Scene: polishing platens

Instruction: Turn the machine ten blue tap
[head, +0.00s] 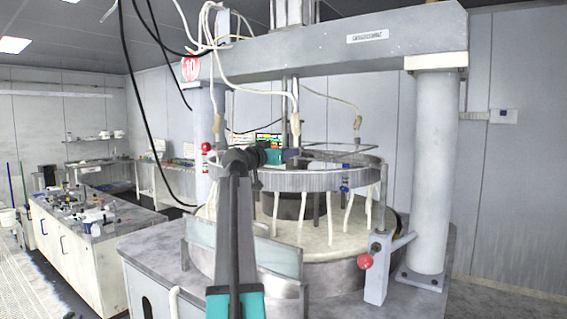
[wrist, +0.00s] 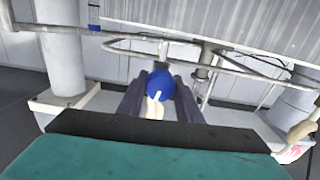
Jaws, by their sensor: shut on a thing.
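The machine with the red number 10 sign (head: 191,68) fills the middle of the head view. Its blue tap (wrist: 160,84) shows in the wrist view as a round blue knob with a pale stem or stripe below it. My gripper (wrist: 159,90) has its dark fingers on both sides of this knob and is shut on it. In the head view my gripper (head: 291,154) is at the machine's ring, its teal part beside it. The tap itself is mostly hidden there by my gripper.
Another blue valve (head: 345,184) sits on the ring's front right. A red knob (head: 365,261) is on a grey post at the front. A thick column (head: 432,180) stands right. Pipes (wrist: 140,45) run close around my gripper. Hoses and cables hang above.

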